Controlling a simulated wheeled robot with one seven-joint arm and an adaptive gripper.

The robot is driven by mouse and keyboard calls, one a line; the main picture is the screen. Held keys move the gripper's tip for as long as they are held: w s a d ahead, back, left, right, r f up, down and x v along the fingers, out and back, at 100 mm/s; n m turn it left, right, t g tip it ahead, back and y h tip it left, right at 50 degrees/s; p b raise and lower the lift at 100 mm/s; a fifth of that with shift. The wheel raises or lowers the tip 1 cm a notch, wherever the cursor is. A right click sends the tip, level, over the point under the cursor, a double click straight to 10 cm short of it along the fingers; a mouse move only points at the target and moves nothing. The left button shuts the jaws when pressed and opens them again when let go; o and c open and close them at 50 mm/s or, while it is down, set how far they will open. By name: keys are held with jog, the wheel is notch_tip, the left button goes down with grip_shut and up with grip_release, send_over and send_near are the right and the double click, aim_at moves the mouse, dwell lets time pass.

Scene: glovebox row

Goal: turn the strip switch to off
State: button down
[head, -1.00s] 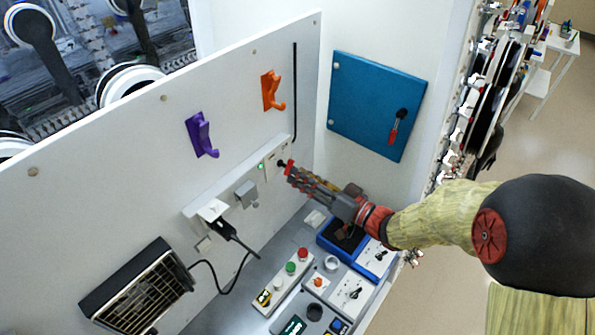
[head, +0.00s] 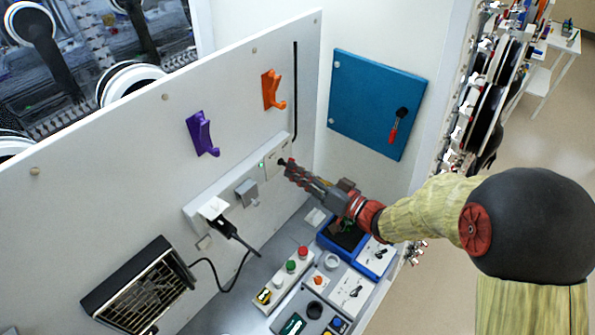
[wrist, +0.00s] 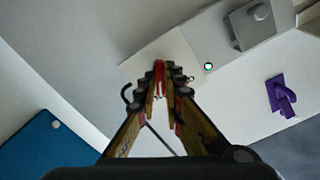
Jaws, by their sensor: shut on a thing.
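The white power strip (head: 228,190) runs along the back panel. Its pale switch plate (head: 279,154) is at the right end, beside a small green light (head: 262,165); the light also shows in the wrist view (wrist: 208,66). My gripper (head: 287,165) reaches in from the right to that plate. In the wrist view my gripper (wrist: 160,80) is shut on the red strip switch (wrist: 159,69), whose top shows between the fingertips in front of the plate. The fingers hide most of the switch, so I cannot tell its exact angle.
A grey plug (head: 246,190) and a black plug (head: 223,227) with a cable sit along the strip. Purple (head: 202,134) and orange (head: 272,90) hooks are above. A blue panel (head: 368,97) is at right. Button boxes (head: 289,268) and a heater (head: 138,288) stand below.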

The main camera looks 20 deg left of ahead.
jog(key=shift+n+b, duration=0.3)
jog(key=shift+b, duration=0.2)
jog(key=n+b, duration=0.5)
jog(key=b, duration=0.1)
dwell(0.3)
dwell(0.5)
jog(key=c, duration=2)
grip_release()
jog(key=shift+c, duration=0.2)
jog(key=shift+o, duration=0.6)
jog(key=v, duration=1.2)
